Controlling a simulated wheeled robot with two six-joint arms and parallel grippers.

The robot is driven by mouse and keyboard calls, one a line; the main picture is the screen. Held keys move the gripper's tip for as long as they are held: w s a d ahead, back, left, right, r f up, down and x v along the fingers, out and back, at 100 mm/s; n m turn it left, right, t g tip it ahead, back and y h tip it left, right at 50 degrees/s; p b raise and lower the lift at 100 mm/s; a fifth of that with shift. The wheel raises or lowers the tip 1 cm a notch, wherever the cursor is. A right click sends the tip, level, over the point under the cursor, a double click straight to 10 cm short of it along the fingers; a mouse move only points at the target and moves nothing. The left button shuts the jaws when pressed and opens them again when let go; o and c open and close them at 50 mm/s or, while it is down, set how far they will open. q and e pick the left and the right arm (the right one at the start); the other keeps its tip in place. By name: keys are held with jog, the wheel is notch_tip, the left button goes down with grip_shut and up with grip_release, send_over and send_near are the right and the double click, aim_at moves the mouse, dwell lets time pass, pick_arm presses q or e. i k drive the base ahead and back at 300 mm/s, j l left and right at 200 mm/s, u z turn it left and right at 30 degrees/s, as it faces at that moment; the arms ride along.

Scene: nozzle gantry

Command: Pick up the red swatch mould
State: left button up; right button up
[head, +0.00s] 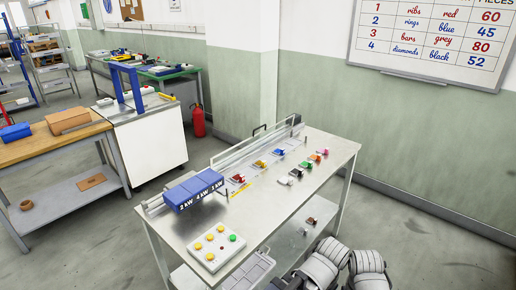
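Several small coloured pieces stand on the grey metal table (250,218), too small to make out well. A piece with red on it (238,179) is at the near end of the back row, just past the blue blocks. I cannot tell for sure which is the red swatch mould. Parts of my arms show at the bottom edge, right of the table; neither gripper's fingers are visible.
Blue blocks (193,191) marked in kW sit on a rail at the table's left. A button panel (217,247) lies at its near end. A clear guard (256,147) runs along the back edge. A dark-red piece (311,220) is on the lower shelf. Right floor is clear.

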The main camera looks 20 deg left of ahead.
aim_at(237, 178)
jog(key=k+j+z, duration=0.1)
jog(key=j, duration=0.25)
jog(key=k+j+z, duration=0.1)
jog(key=k+j, duration=0.15)
jog(key=k+j+z, duration=0.1)
jog(key=j, duration=0.35)
jog(key=j+z, duration=0.1)
jog(key=j, duration=0.35)
jog(key=k+j, duration=0.15)
jog(key=j, duration=0.25)
jog(key=j+z, duration=0.15)
jog(key=j, duration=0.3)
jog(key=k+j+z, duration=0.1)
jog(key=j, duration=0.35)
jog(key=k+j, duration=0.15)
jog(key=j, duration=0.25)
jog(key=j+z, duration=0.1)
jog(key=j, duration=0.5)
jog(key=k+j, duration=0.1)
jog(key=j, duration=0.45)
jog(key=j+z, duration=0.15)
jog(key=j, duration=0.45)
jog(key=k+j, duration=0.1)
jog(key=j, duration=0.5)
jog(key=k+j+z, duration=0.15)
jog(key=j, duration=0.4)
jog(key=i, duration=0.05)
